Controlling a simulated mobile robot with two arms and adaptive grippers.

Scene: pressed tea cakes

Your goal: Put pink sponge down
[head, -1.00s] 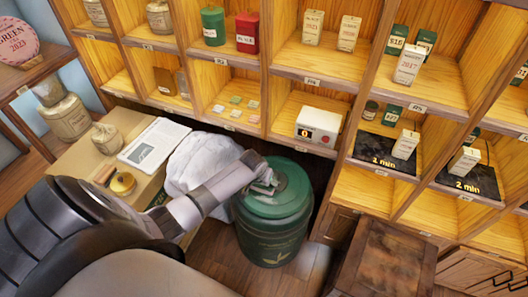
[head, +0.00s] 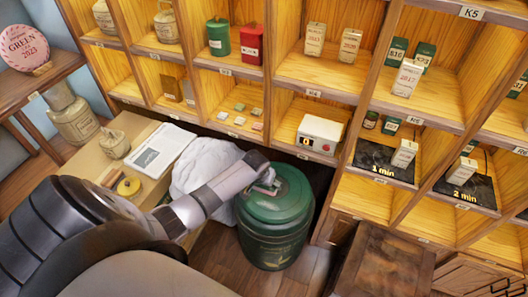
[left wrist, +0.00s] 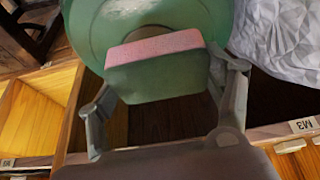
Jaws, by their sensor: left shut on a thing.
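The pink sponge (left wrist: 155,47) shows in the left wrist view as a block with a pink top and a green front face. My left gripper (left wrist: 162,78) is shut on it, with one finger at each side. The large green canister (left wrist: 85,40) lies behind the sponge in that view. In the head view my left gripper (head: 266,183) is over the lid of the green canister (head: 275,230). The sponge cannot be made out there. Whether it touches the lid, I cannot tell. My right gripper is not in view.
A crumpled white cloth or bag (head: 203,165) lies left of the canister, beside a table (head: 82,165) with a paper and a small pot. Wooden shelves (head: 315,80) with tins, boxes and small tea cakes stand behind. A wooden crate (head: 385,262) stands at the right.

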